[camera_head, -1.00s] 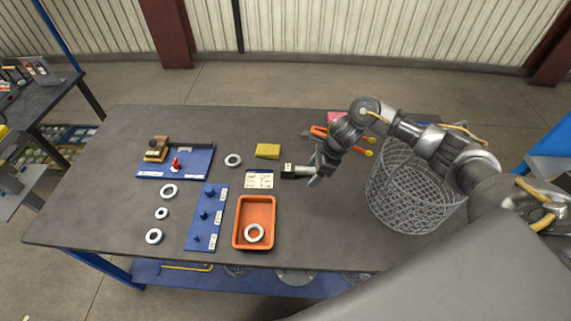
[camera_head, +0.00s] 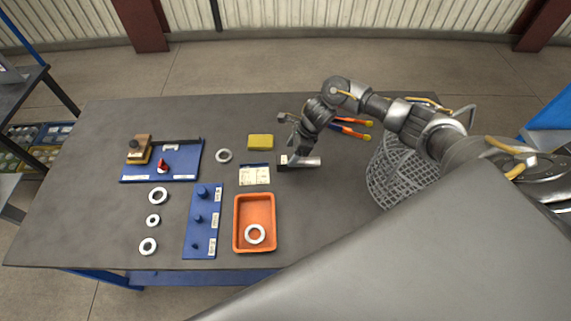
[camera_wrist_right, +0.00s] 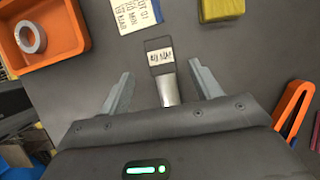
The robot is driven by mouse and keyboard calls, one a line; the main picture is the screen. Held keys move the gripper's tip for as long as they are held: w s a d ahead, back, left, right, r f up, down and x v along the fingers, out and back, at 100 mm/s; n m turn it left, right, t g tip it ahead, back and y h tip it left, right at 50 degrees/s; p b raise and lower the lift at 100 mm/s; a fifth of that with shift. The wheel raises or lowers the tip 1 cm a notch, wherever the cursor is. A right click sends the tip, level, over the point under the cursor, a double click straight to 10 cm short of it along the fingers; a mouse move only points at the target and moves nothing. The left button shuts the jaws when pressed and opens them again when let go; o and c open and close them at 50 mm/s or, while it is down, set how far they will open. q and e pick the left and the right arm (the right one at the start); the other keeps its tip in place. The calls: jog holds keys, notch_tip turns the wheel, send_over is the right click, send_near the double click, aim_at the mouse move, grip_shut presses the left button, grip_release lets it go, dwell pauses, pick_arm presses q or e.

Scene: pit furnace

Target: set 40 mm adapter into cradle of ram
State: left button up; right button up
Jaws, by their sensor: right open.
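A metal piece with a dark, labelled flat end and a silver cylinder, seemingly the adapter (camera_head: 309,162), lies on the table right of the paper card. Its label is too blurred to read for sure. My right gripper (camera_head: 296,149) is directly over it, pointing down. In the right wrist view the adapter's cylinder (camera_wrist_right: 168,91) lies between the two open fingers (camera_wrist_right: 160,84), with gaps on both sides. A blue plate (camera_head: 185,172) with a wooden block, a red part and a small grey bracket, seemingly the ram fixture, stands at the left. My left gripper is not in view.
An orange tray (camera_head: 237,222) holds a ring. Loose rings (camera_head: 158,196) and a blue peg board (camera_head: 203,240) are left of it. A yellow block (camera_head: 260,142) lies behind the card (camera_head: 255,183). Orange-handled pliers (camera_head: 349,131) and a wire basket (camera_head: 393,180) are at the right.

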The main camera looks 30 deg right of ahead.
aim_at(285, 160)
jog(key=shift+w+a+f, duration=0.15)
jog(key=shift+f, duration=0.45)
jog(key=b+x, duration=0.2)
jog(key=x, duration=0.3)
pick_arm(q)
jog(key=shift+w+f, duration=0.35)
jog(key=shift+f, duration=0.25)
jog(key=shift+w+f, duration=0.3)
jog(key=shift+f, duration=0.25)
pick_arm(e)
jog(key=shift+c, duration=1.3)
grip_shut()
jog(key=shift+w, duration=0.1)
